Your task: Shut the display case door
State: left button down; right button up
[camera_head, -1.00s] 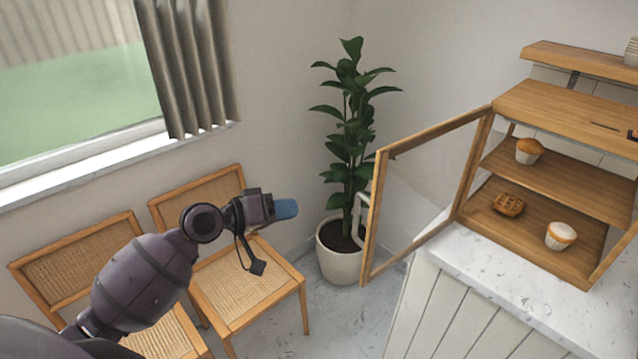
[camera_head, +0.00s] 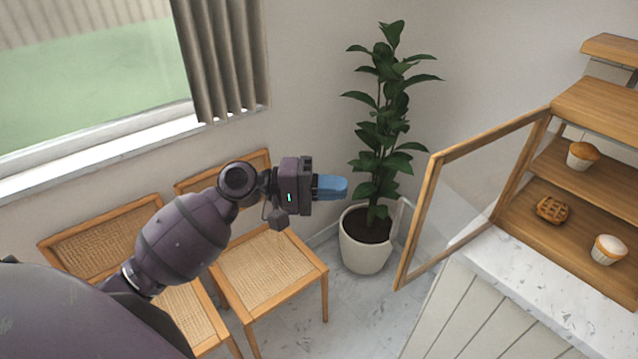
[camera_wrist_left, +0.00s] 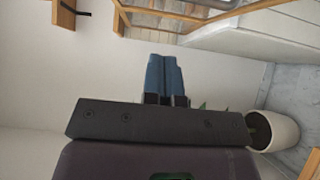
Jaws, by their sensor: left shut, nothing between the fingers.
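The display case door (camera_head: 430,200) is a wood-framed glass panel, swung wide open on its hinge side at the case's left edge. A pale handle (camera_head: 403,218) shows at the door's free edge. The display case (camera_head: 580,195) stands on the counter at the right with its front open. My left gripper (camera_head: 333,187) has blue fingertips, is shut and empty, and is in the air left of the door, apart from it. In the left wrist view the blue fingers (camera_wrist_left: 165,78) are together. My right gripper is not in view.
A potted plant (camera_head: 366,240) stands on the floor between my left gripper and the door. Two cane chairs (camera_head: 268,270) are by the window wall. Muffins (camera_head: 608,249) and a waffle-like pastry (camera_head: 553,209) sit inside the case. The marble counter (camera_head: 485,262) runs below.

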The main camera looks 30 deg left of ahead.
pick_arm(q)
jog(key=w+d+p, duration=0.1)
jog(key=d+p, duration=0.1)
jog(key=d, duration=0.6)
jog(key=shift+w, duration=0.2)
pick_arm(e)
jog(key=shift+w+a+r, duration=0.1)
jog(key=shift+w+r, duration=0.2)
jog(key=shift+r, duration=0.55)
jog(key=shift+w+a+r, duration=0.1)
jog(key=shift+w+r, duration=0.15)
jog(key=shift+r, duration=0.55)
pick_arm(q)
jog(key=shift+f, duration=0.1)
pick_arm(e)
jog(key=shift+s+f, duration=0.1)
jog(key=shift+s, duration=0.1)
